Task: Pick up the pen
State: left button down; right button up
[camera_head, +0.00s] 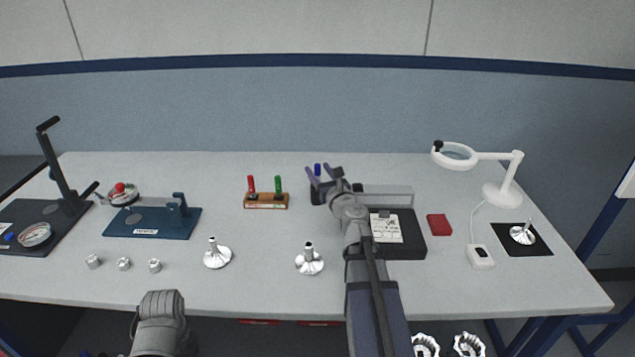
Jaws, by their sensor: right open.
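A thin upright blue object, likely the pen (317,169), shows its blue top near the back middle of the table. A small dark holder (317,194) is just below it, and its lower part is hidden there. My right gripper (323,172) is open, with its purple-grey fingers spread around or just in front of the blue top. I cannot tell whether they touch it. My left arm shows at the bottom left, but its gripper fingers are not seen.
A wooden block (266,204) with red and green handles stands left of my right gripper. A black tray (410,246) with a paper label, a red box (439,225) and a white magnifier lamp (500,193) are to the right. Shiny flared metal parts (217,257) stand near the front.

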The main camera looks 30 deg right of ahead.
jog(key=w, duration=0.2)
jog(key=w+d, duration=0.1)
jog(key=w, duration=0.2)
jog(key=shift+r, duration=0.15)
grip_shut()
dwell(0.4)
